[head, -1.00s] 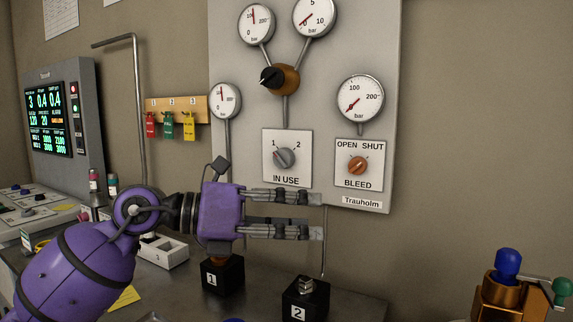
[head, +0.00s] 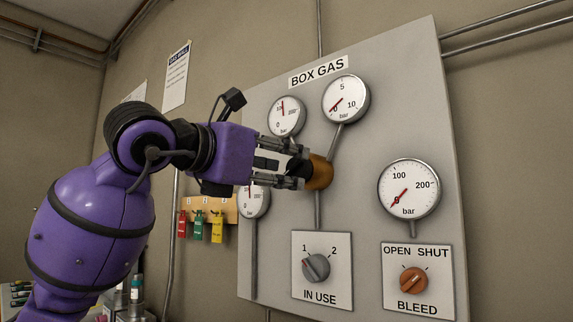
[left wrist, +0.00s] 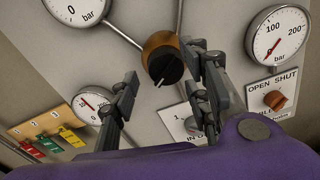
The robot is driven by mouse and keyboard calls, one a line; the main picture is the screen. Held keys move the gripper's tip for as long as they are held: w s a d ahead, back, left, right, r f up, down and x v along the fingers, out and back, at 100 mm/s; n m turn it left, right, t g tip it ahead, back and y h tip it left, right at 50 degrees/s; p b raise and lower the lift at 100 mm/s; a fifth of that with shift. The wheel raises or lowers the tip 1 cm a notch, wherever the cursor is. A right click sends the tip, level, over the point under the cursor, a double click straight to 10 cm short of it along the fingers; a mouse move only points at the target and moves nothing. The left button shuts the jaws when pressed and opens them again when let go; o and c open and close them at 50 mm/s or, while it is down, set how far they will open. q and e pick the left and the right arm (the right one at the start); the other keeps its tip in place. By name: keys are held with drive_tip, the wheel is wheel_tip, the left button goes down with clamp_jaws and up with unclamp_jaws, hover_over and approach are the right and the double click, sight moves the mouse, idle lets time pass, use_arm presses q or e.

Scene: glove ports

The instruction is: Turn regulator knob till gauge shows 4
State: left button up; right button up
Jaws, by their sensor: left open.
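The regulator has a brass body (head: 321,173) and a black knob (left wrist: 165,68); in the head view my fingers largely hide the knob. The 0–10 bar gauge (head: 346,98) sits above it on the grey panel, its red needle near 0. My left gripper (head: 299,165) is open at the front of the regulator. In the left wrist view the fingertips (left wrist: 164,64) lie on either side of the knob in the picture, with a gap on the left; contact cannot be told. My right gripper is not in view.
The panel (head: 270,240) also carries another gauge (head: 286,115) at upper left, a bar gauge (head: 408,189) at right, the IN USE selector (head: 316,267) and the BLEED knob (head: 413,281). Coloured tags (head: 199,226) hang on a wooden board at left.

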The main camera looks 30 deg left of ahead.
use_arm(q)
drive_tip(key=shift+w+d, duration=0.1)
drive_tip(key=shift+w, duration=0.7)
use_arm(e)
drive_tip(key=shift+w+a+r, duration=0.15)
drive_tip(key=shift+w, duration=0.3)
use_arm(q)
drive_tip(key=shift+d, duration=0.1)
drive_tip(key=c, duration=1)
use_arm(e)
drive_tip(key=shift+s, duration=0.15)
use_arm(q)
drive_tip(key=shift+r+m, duration=0.1)
drive_tip(key=shift+m, duration=0.2)
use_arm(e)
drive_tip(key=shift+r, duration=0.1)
